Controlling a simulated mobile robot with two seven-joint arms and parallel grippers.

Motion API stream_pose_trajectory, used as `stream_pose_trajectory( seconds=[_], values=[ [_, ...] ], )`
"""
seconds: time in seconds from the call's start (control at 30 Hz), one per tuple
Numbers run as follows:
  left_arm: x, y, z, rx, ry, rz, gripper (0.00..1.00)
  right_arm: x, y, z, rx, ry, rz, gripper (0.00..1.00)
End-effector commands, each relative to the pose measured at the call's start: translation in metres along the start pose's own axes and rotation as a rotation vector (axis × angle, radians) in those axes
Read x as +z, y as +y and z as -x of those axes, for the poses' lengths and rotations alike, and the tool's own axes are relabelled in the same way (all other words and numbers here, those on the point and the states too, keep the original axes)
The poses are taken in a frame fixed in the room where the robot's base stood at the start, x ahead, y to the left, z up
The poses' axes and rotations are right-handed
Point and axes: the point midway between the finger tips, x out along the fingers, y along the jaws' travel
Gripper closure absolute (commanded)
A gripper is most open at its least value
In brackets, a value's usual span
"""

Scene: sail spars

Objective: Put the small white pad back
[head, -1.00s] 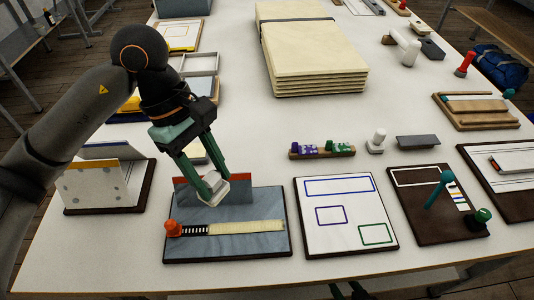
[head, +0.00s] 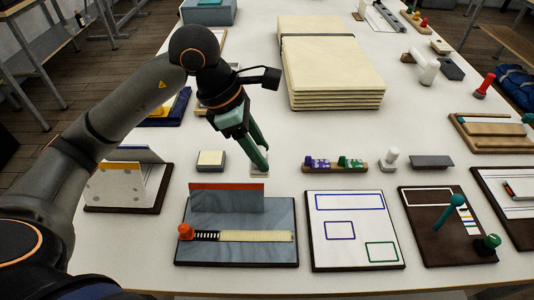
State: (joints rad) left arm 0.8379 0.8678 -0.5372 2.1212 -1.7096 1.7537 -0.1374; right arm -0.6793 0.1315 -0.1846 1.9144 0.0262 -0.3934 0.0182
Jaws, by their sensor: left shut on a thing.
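My left gripper (head: 262,161) points down behind the grey-blue board (head: 240,250), with its fingers close together around the small white pad (head: 259,173). The pad shows as a pale piece at the fingertips, low over the white table; I cannot tell whether it touches the table. The fingers hide part of it. A grey block with a cream top (head: 211,161) stands just left of the pad, apart from it. My right gripper is not in view.
The grey-blue board carries an upright red-edged plate (head: 226,199), an orange knob (head: 185,231) and a cream strip (head: 255,236). A rack with purple and green pieces (head: 335,165) stands to the right. A stack of cream sheets (head: 332,75) lies behind.

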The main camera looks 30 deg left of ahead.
Motion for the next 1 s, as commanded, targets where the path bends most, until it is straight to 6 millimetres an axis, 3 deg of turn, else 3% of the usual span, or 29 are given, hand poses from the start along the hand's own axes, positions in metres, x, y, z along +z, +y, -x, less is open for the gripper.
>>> stream_pose_trajectory(
  seconds=[0.3,0.5,0.83,1.0],
  values=[
    [-0.013,0.072,-0.031,-0.005,0.001,0.004,1.0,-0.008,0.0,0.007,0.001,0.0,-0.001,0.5],
    [-0.028,0.1,-0.065,-0.005,0.001,0.0,1.0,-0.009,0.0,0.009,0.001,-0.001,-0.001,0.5],
    [-0.036,0.118,-0.084,-0.003,0.001,-0.002,1.0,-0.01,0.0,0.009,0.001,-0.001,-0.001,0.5],
    [-0.045,0.116,-0.106,-0.006,0.001,-0.002,1.0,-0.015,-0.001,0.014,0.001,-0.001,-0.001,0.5]
  ],
)
